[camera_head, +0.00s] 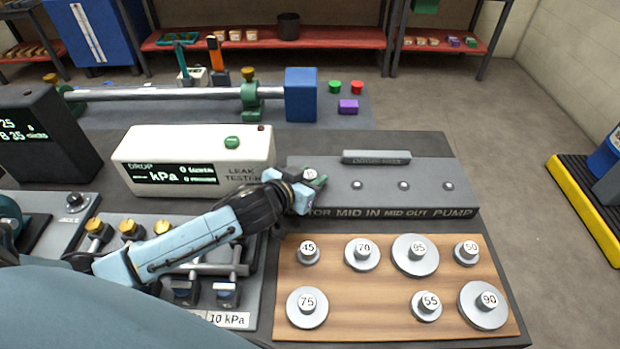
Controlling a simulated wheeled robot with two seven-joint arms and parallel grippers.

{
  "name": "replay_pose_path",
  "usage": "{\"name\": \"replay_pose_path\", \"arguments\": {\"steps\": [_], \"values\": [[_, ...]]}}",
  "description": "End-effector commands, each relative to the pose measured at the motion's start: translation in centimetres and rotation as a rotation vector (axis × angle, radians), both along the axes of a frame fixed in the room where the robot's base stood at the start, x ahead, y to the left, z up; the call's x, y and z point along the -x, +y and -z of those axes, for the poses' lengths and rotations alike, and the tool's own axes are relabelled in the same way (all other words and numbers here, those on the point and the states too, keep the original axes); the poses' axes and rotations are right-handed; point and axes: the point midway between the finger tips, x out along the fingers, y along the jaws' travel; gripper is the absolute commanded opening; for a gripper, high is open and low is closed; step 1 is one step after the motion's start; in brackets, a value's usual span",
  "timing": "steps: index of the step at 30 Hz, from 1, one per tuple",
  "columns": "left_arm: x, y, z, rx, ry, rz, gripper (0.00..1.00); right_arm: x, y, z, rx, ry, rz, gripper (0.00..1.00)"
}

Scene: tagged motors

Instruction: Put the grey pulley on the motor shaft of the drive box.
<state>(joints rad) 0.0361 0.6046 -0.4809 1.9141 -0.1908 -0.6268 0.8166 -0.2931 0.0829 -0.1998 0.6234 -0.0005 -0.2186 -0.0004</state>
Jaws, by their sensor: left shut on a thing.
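The drive box (430,178) is the long grey block at the back right of the bench, lettered along its front with MID IN, MID OUT and PUMP. Three short shafts show on its top; its left end, by the partly covered motor lettering, is behind my gripper. My left gripper (314,182) is over that left end, shut on a small grey pulley (309,174) with a white tag too small to read. The motor shaft is hidden, so I cannot tell whether the pulley is around it or above it. My right gripper is not in view.
A wooden board (378,290) in front of the box holds several tagged grey pulleys, with a bare spot between 75 and 55. The white leak tester (150,148) stands left of the box. Valves and pipework lie under my left arm.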

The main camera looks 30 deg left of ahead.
Motion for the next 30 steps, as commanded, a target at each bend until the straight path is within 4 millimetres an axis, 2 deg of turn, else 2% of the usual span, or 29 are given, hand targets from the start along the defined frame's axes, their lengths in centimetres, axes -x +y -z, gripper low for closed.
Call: {"name": "replay_pose_path", "arguments": {"steps": [8,9,14,24,30], "values": [[0.0,0.0,0.1,0.001,-0.002,0.0,0.12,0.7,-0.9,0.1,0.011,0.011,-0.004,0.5],[0.0,0.0,0.2,0.001,-0.002,0.0,0.37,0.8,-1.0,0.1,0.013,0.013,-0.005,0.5],[0.0,0.0,0.1,0.001,-0.002,0.001,0.57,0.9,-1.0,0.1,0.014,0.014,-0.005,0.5],[0.0,0.0,-0.3,-0.001,-0.002,0.0,0.57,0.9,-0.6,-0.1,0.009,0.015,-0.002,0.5],[2.4,0.3,-1.1,0.002,0.001,0.001,0.57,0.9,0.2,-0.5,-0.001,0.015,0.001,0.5]]}}
